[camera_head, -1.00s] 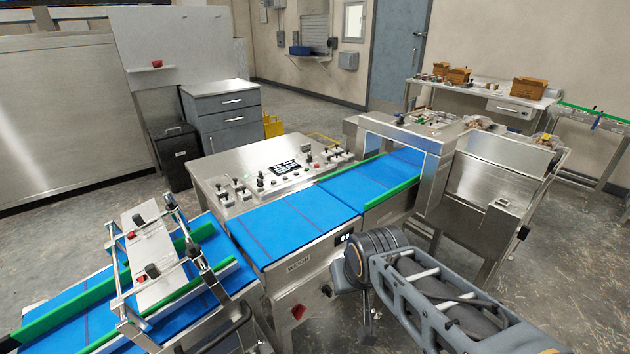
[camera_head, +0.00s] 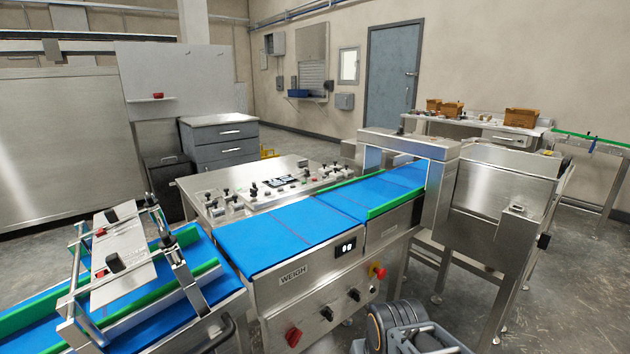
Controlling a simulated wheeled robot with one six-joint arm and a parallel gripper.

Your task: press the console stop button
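The console (camera_head: 205,184) is a steel panel behind the blue weigh belt, with several black knobs and a small dark display (camera_head: 280,181). A small red control (camera_head: 306,172) shows near its right part; its shape is too small to tell. A red switch (camera_head: 293,336) is lower left on the same front. The frames do not show which of these is named as the stop button. Only part of my arm shows at the bottom; my gripper is not in view.
The blue weigh belt (camera_head: 270,240) with green guides (camera_head: 395,200) runs between my arm and the console. A steel arch (camera_head: 437,190) and steel cabinet (camera_head: 500,200) stand right. A railed frame (camera_head: 120,250) stands left. Floor (camera_head: 590,270) is open at the right.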

